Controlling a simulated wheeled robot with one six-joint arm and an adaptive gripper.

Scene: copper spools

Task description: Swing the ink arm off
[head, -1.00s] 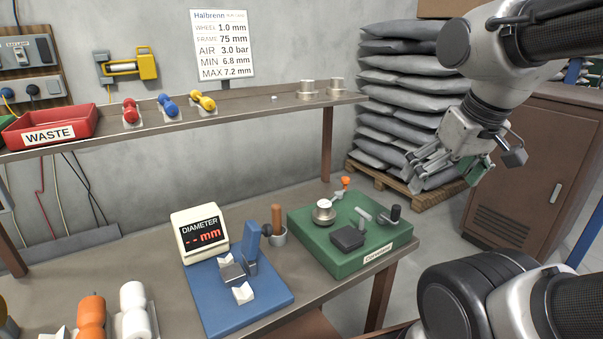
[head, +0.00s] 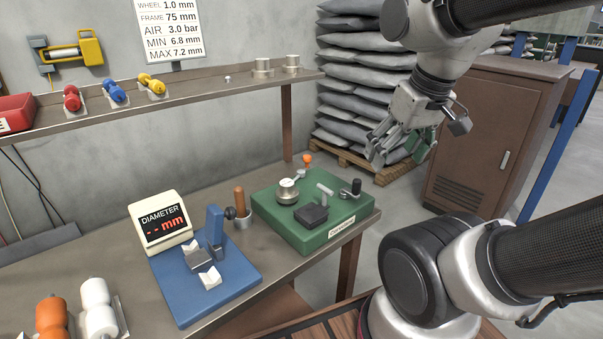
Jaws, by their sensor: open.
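The green machine (head: 336,226) sits at the right end of the workbench, with a label on its front edge. A short arm with an orange knob (head: 307,159) stands at its back edge, behind a round metal cup with a white top (head: 287,191). I cannot tell whether this arm reaches over the cup. A dark square pad (head: 311,215) and a black-knobbed crank (head: 355,188) are also on the machine. My gripper (head: 388,153) is open and empty, in the air to the right of the machine, apart from it.
A blue diameter gauge (head: 245,272) and a wooden-handled tool in a cup (head: 240,201) stand left of the machine. A shelf (head: 205,107) with colored spools runs above the bench. Grey sacks (head: 345,60) and a brown cabinet (head: 480,130) stand behind my gripper.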

